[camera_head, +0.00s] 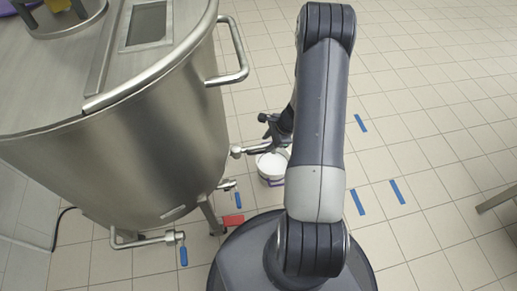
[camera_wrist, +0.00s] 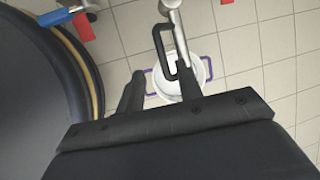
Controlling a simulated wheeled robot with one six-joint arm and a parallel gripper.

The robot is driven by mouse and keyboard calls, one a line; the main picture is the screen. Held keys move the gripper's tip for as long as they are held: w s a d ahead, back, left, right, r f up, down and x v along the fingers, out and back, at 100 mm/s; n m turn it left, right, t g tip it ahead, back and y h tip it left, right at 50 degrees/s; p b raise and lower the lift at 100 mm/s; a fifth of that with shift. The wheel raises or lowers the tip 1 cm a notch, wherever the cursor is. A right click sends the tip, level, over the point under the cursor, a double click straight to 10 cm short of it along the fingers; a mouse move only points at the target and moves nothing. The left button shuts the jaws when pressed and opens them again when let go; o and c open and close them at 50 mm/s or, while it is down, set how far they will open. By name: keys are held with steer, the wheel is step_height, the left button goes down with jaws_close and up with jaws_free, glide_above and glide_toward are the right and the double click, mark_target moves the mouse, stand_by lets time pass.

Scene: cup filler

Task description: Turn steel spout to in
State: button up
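The steel spout (camera_head: 237,152) sticks out from the right side of the steel tank (camera_head: 150,150), toward a white bucket (camera_head: 271,166) on the floor. In the wrist view the spout (camera_wrist: 173,8) enters from the top, with a black loop handle (camera_wrist: 163,45) beside it. My gripper (camera_wrist: 158,82) is open, its two dark fingers apart. The right finger is close to the lower end of the loop; I cannot tell whether they touch. In the head view my gripper (camera_head: 266,132) is partly hidden by my arm.
The bucket (camera_wrist: 180,83) has purple handles and lies below the fingers. A tank rail handle (camera_head: 235,70) juts out above the spout. Tiled floor with blue marks (camera_head: 398,191) is free at right.

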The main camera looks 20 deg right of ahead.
mark_target(258, 152)
steer(key=b+x, duration=0.2)
steer(key=x, duration=0.5)
steer(key=shift+a+f, duration=0.1)
steer(key=shift+f, duration=0.2)
steer(key=shift+c, duration=0.2)
jaws_close()
